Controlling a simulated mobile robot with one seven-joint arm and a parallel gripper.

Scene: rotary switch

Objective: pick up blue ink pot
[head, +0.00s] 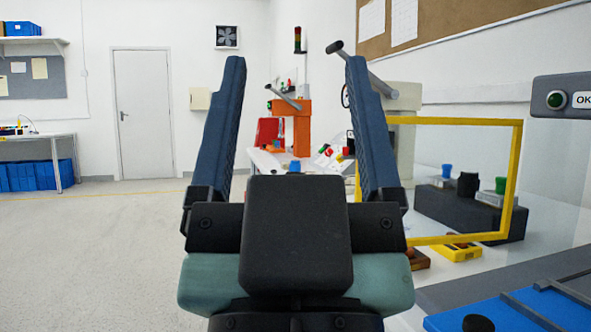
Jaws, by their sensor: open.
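My gripper (295,66) is open and empty, its two long blue fingers pointing up and spread wide in the middle of the view. A small blue item (447,171) sits on a dark block behind the yellow-framed clear guard at the right; it looks like the blue ink pot, but it is too small to be sure. Another small blue thing (294,166) shows on the far bench between my fingers, partly hidden by my gripper body. My gripper is apart from both.
The yellow-framed guard (462,122) stands at the right. Behind it are the dark block (455,212) and a green-topped item (501,185). An orange machine (301,132) stands farther back. The floor at left is clear.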

